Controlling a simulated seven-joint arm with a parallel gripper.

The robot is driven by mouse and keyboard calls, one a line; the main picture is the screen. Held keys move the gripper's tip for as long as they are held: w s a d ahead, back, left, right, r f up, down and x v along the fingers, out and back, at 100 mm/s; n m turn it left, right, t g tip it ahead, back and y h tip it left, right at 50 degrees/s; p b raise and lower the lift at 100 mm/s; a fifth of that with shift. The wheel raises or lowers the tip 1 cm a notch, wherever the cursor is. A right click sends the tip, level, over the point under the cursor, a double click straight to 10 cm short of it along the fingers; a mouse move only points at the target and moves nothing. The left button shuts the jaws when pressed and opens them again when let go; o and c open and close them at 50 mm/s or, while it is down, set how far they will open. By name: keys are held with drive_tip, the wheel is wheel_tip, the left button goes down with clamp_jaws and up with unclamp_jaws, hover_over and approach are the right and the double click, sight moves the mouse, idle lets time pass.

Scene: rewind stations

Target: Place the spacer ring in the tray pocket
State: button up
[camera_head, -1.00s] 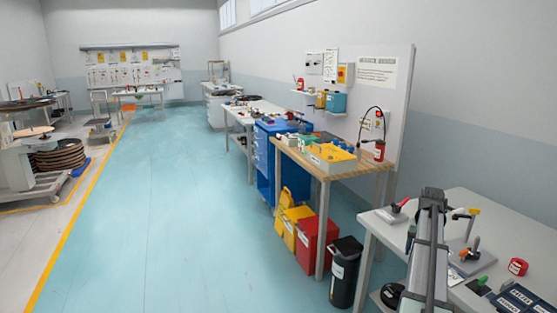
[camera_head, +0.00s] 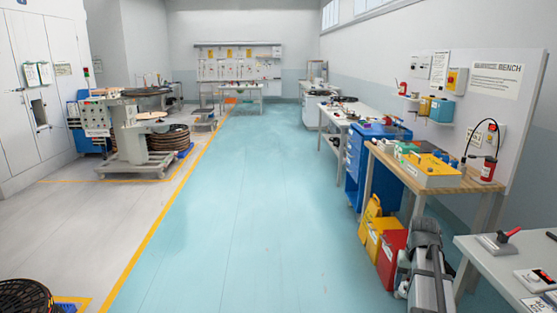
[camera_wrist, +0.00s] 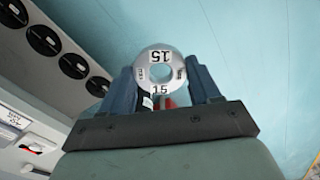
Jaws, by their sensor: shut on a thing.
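The spacer ring (camera_wrist: 142,66) is a silver disc with a round hole and the number 15 printed on it twice, seen face-on in the wrist view. My gripper (camera_wrist: 160,76) is shut on it, with one dark blue finger at each side of the ring. The ring is held above the floor, clear of any surface. The head view shows part of my arm at the lower right, but I cannot make out the ring there.
Several black discs (camera_wrist: 73,66) lie in a row on a pale surface at the wrist view's left. A grey bench (camera_head: 500,265) is at the head view's right edge, with a wooden bench (camera_head: 450,184) beyond. The blue floor (camera_head: 235,220) is open down the middle.

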drive_tip(key=w+a+n, duration=0.1)
drive_tip(key=a+n, duration=0.1)
drive_tip(key=a, duration=1)
drive_tip(key=w+a+n, duration=0.2)
drive_tip(key=a, duration=1.1)
drive_tip(key=shift+w+f+n, duration=0.25)
drive_tip(key=shift+f+n, duration=0.05)
drive_tip(key=shift+f, duration=0.05)
